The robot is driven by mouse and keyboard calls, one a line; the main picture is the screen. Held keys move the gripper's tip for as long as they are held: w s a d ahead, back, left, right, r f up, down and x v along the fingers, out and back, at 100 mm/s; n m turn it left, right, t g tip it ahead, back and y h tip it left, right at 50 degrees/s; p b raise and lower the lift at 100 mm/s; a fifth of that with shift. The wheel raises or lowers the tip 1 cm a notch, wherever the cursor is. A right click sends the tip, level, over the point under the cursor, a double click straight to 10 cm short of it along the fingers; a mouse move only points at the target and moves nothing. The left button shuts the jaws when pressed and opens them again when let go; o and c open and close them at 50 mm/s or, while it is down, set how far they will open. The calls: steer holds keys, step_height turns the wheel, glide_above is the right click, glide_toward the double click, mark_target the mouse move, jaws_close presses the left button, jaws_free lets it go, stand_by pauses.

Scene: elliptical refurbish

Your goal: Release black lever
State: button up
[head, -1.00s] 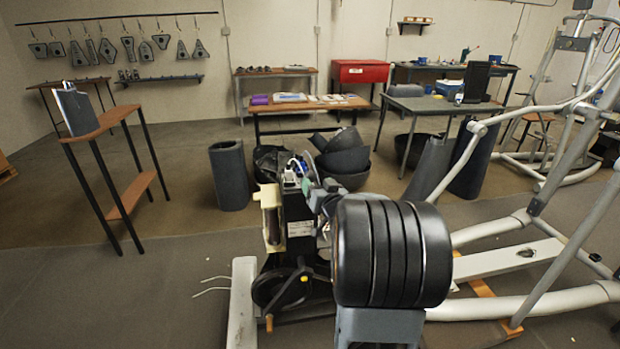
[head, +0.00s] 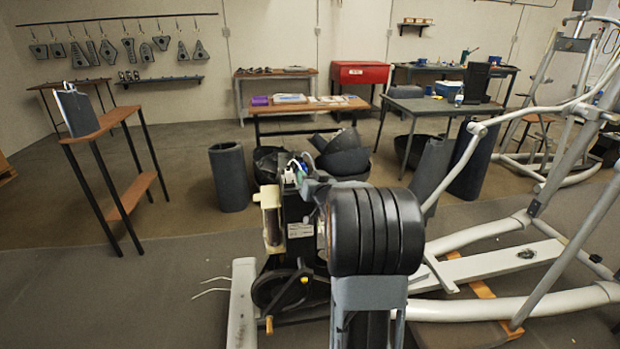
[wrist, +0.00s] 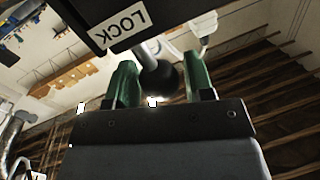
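In the wrist view, a black ball knob (wrist: 161,82) on a light rod is the end of the lever. My gripper (wrist: 160,76) has two green fingers, spread apart, with one on each side of the knob. Narrow gaps seem to show beside the knob, but contact is hard to judge. A dark panel with a white LOCK label (wrist: 126,31) is close by at the top. In the head view, the black drive housing of the elliptical (head: 297,212) stands left of my arm, which hides much of the lever area.
White elliptical rails (head: 485,268) and handlebars (head: 520,118) fill the right side. A black pulley with a crank (head: 283,290) sits low at the housing. Behind are a dark cylinder (head: 228,177), black covers (head: 345,153) and tables.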

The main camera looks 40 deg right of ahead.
jaws_close()
steer(key=shift+r+p, duration=0.8)
steer(key=shift+r, duration=0.65)
steer(key=shift+o, duration=1.5)
jaws_free()
steer(key=shift+s, duration=0.1)
steer(key=v, duration=1.3)
steer(key=shift+s, duration=0.3)
steer(key=shift+a, duration=0.1)
